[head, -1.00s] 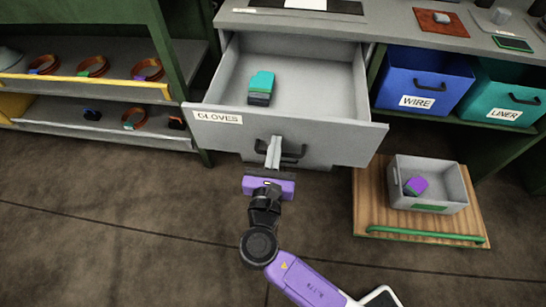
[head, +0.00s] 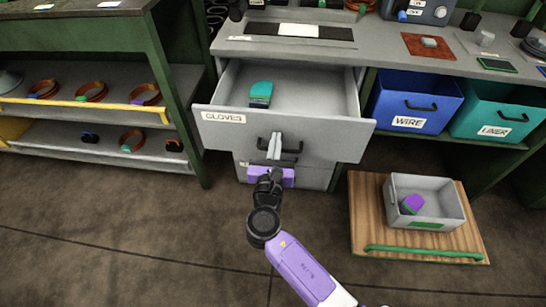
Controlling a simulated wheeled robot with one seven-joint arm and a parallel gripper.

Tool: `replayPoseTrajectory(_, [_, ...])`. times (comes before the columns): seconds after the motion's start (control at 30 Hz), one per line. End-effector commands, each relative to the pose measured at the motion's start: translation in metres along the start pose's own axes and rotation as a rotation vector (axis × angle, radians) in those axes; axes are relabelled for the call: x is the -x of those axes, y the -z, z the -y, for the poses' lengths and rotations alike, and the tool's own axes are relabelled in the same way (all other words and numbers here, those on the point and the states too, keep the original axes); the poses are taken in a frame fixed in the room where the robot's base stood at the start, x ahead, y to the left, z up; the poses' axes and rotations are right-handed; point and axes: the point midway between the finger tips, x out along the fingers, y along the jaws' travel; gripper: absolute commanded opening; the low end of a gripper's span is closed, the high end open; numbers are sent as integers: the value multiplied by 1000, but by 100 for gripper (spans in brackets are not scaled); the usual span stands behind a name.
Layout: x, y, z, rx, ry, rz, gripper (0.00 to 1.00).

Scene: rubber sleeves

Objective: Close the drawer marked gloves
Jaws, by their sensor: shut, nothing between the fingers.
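The grey drawer labelled GLOVES (head: 340,142) is pulled out from under the grey bench, in the head view. A folded teal and dark item (head: 261,94) lies inside it. Its dark handle (head: 291,147) is on the front panel. My gripper (head: 274,147) is shut and empty, its fingertips in front of the drawer front at the handle. Whether the fingers touch the panel or handle I cannot tell. Part of the handle is hidden behind the fingers.
A blue WIRE bin (head: 415,100) and a teal LINER bin (head: 498,108) stand on a shelf at the right. A grey box (head: 457,217) sits on a wooden board (head: 365,223) on the floor. A shelf with several coils (head: 90,92) is at the left.

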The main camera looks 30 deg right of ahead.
Motion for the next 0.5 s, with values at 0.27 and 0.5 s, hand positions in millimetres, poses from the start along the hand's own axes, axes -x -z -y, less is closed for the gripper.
replayPoseTrajectory(0.27, [-81,1,2,-2,6,1,0])
replayPoseTrajectory(0.5, [-146,3,2,-2,4,2,0])
